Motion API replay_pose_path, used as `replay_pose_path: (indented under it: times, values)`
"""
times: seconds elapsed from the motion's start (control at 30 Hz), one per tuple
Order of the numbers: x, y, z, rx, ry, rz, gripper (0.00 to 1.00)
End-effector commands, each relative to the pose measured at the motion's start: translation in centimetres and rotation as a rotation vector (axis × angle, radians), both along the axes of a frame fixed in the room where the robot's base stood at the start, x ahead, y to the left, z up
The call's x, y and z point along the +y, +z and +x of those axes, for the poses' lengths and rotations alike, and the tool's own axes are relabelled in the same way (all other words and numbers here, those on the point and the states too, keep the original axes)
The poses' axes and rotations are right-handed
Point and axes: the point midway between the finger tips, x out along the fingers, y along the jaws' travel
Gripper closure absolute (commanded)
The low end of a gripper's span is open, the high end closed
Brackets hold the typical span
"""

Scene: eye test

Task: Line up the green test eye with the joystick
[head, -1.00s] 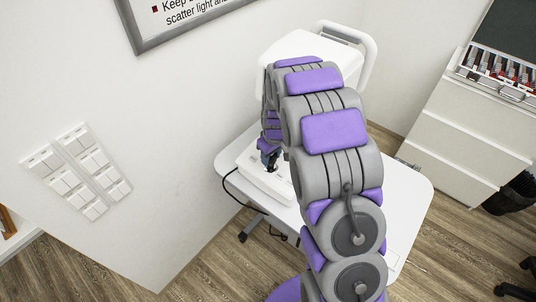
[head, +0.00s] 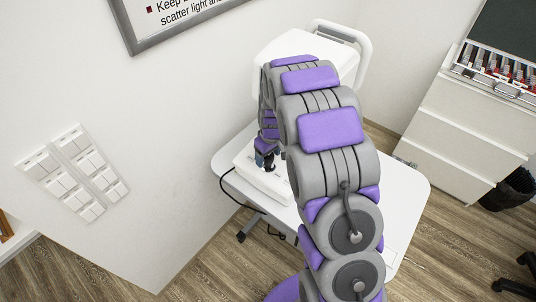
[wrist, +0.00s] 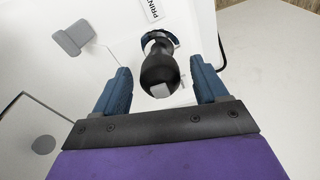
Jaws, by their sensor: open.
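The joystick (wrist: 160,68) is a black knob on a white device base (wrist: 75,75). In the wrist view it stands between the two blue fingers of my gripper (wrist: 160,80). The gripper is open, with a finger on each side and visible gaps to the knob. In the head view my gripper (head: 265,159) is low over the white device base (head: 262,181), and my arm hides much of the area. The green test eye is not visible in either view.
A white table (head: 405,205) carries the device, whose white upper housing (head: 300,44) stands behind my arm. A black cable (head: 232,198) hangs over the table's left edge. White drawers (head: 455,120) stand at the right. A wall with switches (head: 75,170) is at the left.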

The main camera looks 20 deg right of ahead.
Motion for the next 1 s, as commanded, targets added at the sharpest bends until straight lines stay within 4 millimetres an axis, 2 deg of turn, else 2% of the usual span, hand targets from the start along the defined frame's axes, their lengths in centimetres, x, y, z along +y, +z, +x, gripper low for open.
replay_pose_path:
  times: [0.17,0.27,0.37,0.8,1.0]
  values:
    - [0.0,0.2,0.0,0.000,0.000,0.000,0.27]
    - [0.0,1.0,-0.1,-0.001,0.000,0.000,0.27]
    - [-0.1,2.6,-0.3,0.000,0.000,0.001,0.27]
    - [-0.6,12.4,-1.2,-0.003,0.001,-0.001,0.27]
    - [-0.8,15.6,-1.6,-0.001,-0.001,0.001,0.27]
